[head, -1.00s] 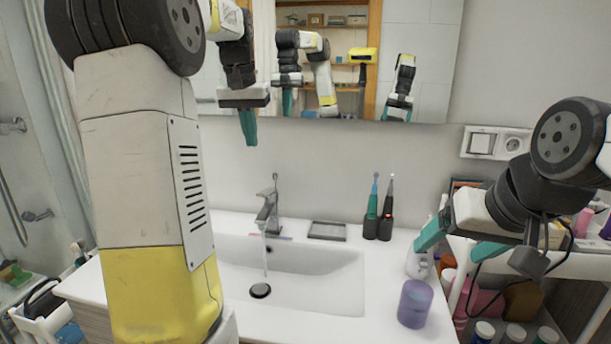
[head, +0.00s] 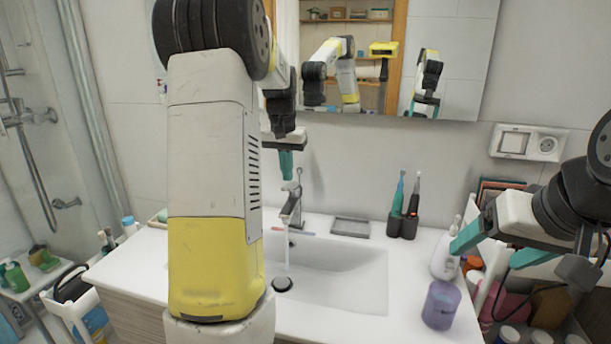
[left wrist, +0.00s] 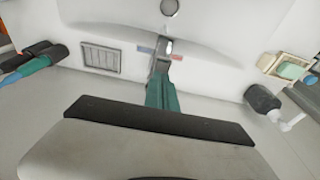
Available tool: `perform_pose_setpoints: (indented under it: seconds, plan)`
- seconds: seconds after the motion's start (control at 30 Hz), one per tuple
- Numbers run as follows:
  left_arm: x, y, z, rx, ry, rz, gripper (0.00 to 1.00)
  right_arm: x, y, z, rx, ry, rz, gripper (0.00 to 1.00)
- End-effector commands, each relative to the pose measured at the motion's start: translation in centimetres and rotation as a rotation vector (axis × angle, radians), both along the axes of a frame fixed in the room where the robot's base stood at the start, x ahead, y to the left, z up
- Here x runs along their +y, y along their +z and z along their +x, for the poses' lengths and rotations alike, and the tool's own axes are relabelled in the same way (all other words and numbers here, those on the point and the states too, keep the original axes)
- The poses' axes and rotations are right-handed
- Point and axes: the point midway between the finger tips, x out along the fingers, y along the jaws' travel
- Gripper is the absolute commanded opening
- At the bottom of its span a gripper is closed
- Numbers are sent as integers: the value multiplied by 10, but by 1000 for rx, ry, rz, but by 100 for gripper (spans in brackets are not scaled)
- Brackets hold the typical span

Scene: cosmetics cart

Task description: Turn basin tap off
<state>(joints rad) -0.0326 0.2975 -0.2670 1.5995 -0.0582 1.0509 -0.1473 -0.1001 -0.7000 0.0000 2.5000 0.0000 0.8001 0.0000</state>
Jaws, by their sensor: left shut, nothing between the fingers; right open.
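The chrome basin tap (head: 292,208) stands at the back of the white basin (head: 345,275), with a thin water stream (head: 286,258) falling from its spout. It also shows in the left wrist view (left wrist: 162,53). My left gripper (head: 286,176) is shut and empty, its teal fingers pointing down just above the tap's upright lever. In the left wrist view the shut fingertips (left wrist: 160,82) overlap the tap's near end; I cannot tell whether they touch. My right gripper (head: 485,254) is open and empty at the right, near a white bottle.
A grey soap tray (head: 351,227) and electric toothbrushes (head: 404,212) stand right of the tap. A purple cup (head: 440,305) and the white bottle (head: 444,258) are at the counter's right end. A mirror (head: 450,60) hangs behind.

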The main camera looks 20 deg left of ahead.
Motion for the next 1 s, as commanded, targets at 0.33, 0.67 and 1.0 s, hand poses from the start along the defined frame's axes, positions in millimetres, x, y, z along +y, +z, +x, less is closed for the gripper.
perform_pose_setpoints:
  seconds: [0.33, 0.67, 1.0]
  plan:
    - [-1, -10, -3, 0, -1, 0, 0, 0, 0, 0, 0, 0, 0, 79]
    - [-1, -24, -9, 3, 0, -2, 0, 0, 0, 0, 0, 0, 0, 79]
    - [-1, -30, -12, 0, -1, -1, 0, 0, 0, 0, 0, 0, 0, 79]
